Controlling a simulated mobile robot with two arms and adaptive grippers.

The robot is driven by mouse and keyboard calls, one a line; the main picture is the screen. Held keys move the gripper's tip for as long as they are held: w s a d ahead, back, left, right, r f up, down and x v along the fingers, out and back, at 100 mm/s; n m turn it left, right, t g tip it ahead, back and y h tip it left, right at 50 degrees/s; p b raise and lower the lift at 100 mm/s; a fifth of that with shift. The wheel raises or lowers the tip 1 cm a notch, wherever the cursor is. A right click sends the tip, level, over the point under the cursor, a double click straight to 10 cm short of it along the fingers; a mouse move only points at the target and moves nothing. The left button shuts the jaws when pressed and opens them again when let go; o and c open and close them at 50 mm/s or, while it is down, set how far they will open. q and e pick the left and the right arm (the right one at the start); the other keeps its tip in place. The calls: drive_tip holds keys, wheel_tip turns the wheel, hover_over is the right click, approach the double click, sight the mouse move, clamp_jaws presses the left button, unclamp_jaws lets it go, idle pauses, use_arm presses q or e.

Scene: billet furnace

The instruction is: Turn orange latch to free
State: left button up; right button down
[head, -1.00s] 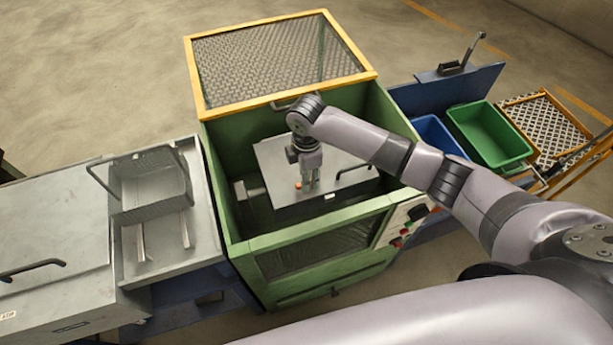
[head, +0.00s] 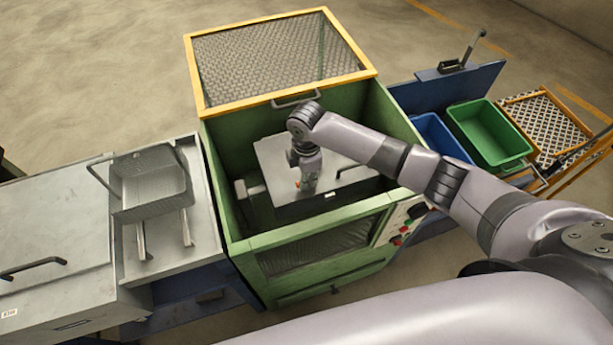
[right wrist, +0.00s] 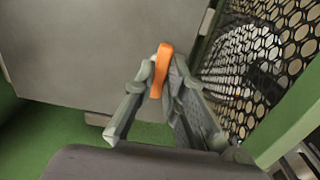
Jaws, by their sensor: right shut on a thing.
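The orange latch (right wrist: 161,70) shows between the fingertips of my right gripper (right wrist: 158,85) in the right wrist view. The gripper is shut on it. The latch sits at the edge of a grey metal plate (right wrist: 100,45) inside the green machine. In the head view my right gripper (head: 306,187) points down into the machine, and only a small orange bit of the latch shows beside its fingers. The rest of the latch is hidden by the gripper there. My left gripper is not in view.
The green machine (head: 240,245) has walls around the gripper, and its yellow-framed mesh lid (head: 270,60) stands raised behind. A perforated black panel (right wrist: 265,50) is close on the right in the wrist view. A wire basket (head: 150,185) stands left; blue and green bins (head: 490,135) stand right.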

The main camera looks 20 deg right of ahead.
drive_tip(key=shift+n, duration=0.3)
drive_tip(key=n, duration=0.3)
drive_tip(key=shift+n+p, duration=0.4)
drive_tip(key=n, duration=0.9)
drive_tip(key=shift+b, duration=0.35)
drive_tip(key=shift+n+b, duration=0.45)
drive_tip(key=shift+n, duration=1.85)
drive_tip(key=c, duration=1.6)
unclamp_jaws()
drive_tip(key=shift+c, duration=0.2)
